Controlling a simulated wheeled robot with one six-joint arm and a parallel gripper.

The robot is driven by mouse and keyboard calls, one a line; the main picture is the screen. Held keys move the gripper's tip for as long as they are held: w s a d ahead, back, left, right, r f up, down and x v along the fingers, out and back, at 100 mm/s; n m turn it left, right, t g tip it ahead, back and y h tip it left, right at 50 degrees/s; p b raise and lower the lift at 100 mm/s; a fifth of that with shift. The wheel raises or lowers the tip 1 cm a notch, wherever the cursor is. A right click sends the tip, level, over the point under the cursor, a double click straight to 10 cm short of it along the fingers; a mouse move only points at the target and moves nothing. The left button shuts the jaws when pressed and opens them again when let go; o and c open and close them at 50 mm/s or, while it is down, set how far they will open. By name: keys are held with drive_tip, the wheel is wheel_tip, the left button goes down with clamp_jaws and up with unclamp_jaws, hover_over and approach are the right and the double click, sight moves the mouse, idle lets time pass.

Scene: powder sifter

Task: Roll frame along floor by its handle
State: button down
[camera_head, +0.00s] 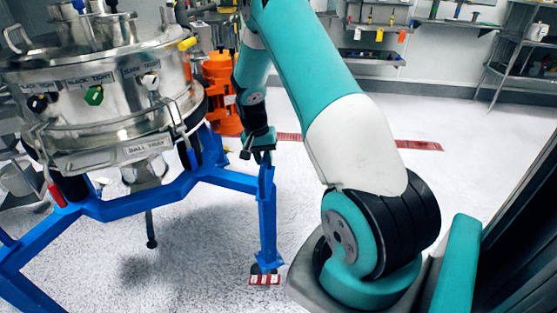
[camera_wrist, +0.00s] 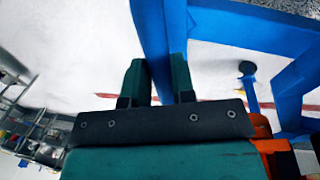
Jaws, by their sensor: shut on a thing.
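The blue frame (camera_head: 125,208) stands on the pale floor at the left in the head view and carries a steel sifter (camera_head: 100,85). My gripper (camera_head: 263,156) is at the top of an upright blue post (camera_head: 267,215) at the frame's near right corner. In the wrist view my gripper's two dark green fingers (camera_wrist: 158,78) are on either side of a blue bar (camera_wrist: 153,30), shut on it. I cannot tell whether this bar is a separate handle or the post itself. The fingertips are partly hidden in the head view.
An orange machine (camera_head: 222,90) stands behind the frame. Red strips (camera_head: 418,145) mark the floor, and a red-and-white marker (camera_head: 264,280) lies by the post's foot. Shelves (camera_head: 375,57) line the back wall. A dark panel edge (camera_head: 510,220) is at the right. The floor behind my arm is open.

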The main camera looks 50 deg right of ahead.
drive_tip(key=w, duration=0.1)
drive_tip(key=w+a, duration=0.2)
drive_tip(key=w, duration=0.1)
drive_tip(key=shift+w+a, duration=0.1)
drive_tip(key=shift+a, duration=0.15)
drive_tip(key=c, duration=1)
unclamp_jaws()
drive_tip(key=shift+s+d, duration=0.3)
drive_tip(key=shift+o, duration=0.2)
drive_tip(key=shift+a, duration=0.1)
drive_tip(key=shift+w, duration=0.1)
wheel_tip(320, 180, up, 17)
drive_tip(key=w+a+p, duration=0.1)
drive_tip(key=w, duration=0.2)
drive_tip(key=shift+a, duration=0.4)
drive_tip(key=shift+r, duration=0.1)
